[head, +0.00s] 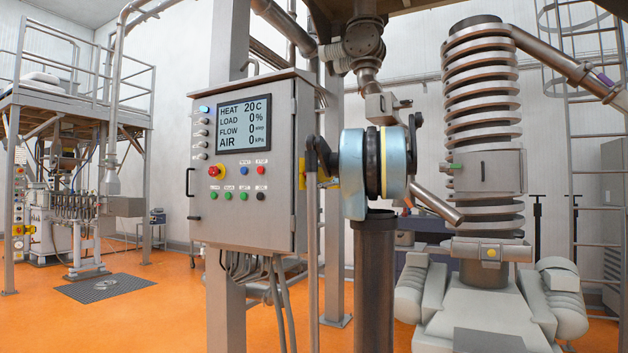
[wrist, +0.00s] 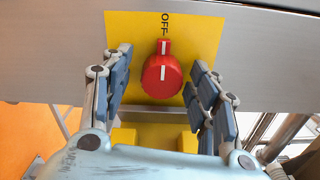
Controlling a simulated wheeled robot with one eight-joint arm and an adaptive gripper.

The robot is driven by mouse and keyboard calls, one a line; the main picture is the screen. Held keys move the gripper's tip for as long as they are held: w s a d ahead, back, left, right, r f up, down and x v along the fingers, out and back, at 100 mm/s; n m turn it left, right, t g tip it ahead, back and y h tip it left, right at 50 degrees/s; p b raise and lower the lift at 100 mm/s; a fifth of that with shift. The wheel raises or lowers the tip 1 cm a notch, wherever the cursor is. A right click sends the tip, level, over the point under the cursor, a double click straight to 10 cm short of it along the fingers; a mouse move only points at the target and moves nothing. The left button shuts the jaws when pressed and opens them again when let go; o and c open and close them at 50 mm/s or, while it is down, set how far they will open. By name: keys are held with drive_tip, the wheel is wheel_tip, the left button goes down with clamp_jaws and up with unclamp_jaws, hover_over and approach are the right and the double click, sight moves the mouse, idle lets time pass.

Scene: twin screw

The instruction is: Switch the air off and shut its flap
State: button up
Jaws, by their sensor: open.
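A red knob (wrist: 162,76) sits on a yellow plate (wrist: 205,50) in the wrist view. Its white line points straight up at the printed word OFF. My gripper (wrist: 163,75) is open, one finger on each side of the knob, with gaps between the fingers and it. In the head view my gripper (head: 318,160) is at the right side of the grey control cabinet (head: 280,215). The cabinet's display (head: 243,124) reads AIR 0 kPa. Yellow pieces (wrist: 124,136) show below the plate, partly hidden by my gripper; I cannot tell whether they belong to the flap.
A ribbed metal column (head: 483,110) with pipes stands at the right. A grey post (head: 228,300) bears the cabinet, and cables hang beneath it. Orange floor (head: 140,315) is open at the left, with a dark floor grate (head: 105,288).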

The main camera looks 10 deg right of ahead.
drive_tip(key=v, duration=1.2)
drive_tip(key=shift+w+f, duration=0.1)
idle(0.4)
drive_tip(key=s+a+f+n+g+h, duration=0.1)
drive_tip(key=s+a+f+g+h, duration=0.1)
drive_tip(key=s+a+f, duration=0.5)
drive_tip(key=s+a+f+n+g+h, duration=0.1)
drive_tip(key=s+a+f+g, duration=0.2)
drive_tip(key=f, duration=0.7)
drive_tip(key=s+a+f+n+g+h, duration=0.1)
drive_tip(key=s+a+f+n+h, duration=0.1)
drive_tip(key=s+a+f, duration=0.55)
drive_tip(key=s+d+f+n+h, duration=0.1)
drive_tip(key=s+d+f+h, duration=0.1)
drive_tip(key=s+f, duration=0.4)
drive_tip(key=s+d+f+n+g+h, duration=0.1)
drive_tip(key=s+f, duration=0.6)
drive_tip(key=f, duration=0.8)
drive_tip(key=s+d+f+n+g+h, duration=0.1)
drive_tip(key=s+d+f+n+h, duration=0.2)
drive_tip(key=f, duration=0.7)
drive_tip(key=s+d+h, duration=0.2)
drive_tip(key=s+h, duration=0.1)
drive_tip(key=s, duration=0.1)
drive_tip(key=shift+f+h, duration=0.3)
drive_tip(key=shift+f, duration=0.1)
drive_tip(key=shift+d, duration=0.1)
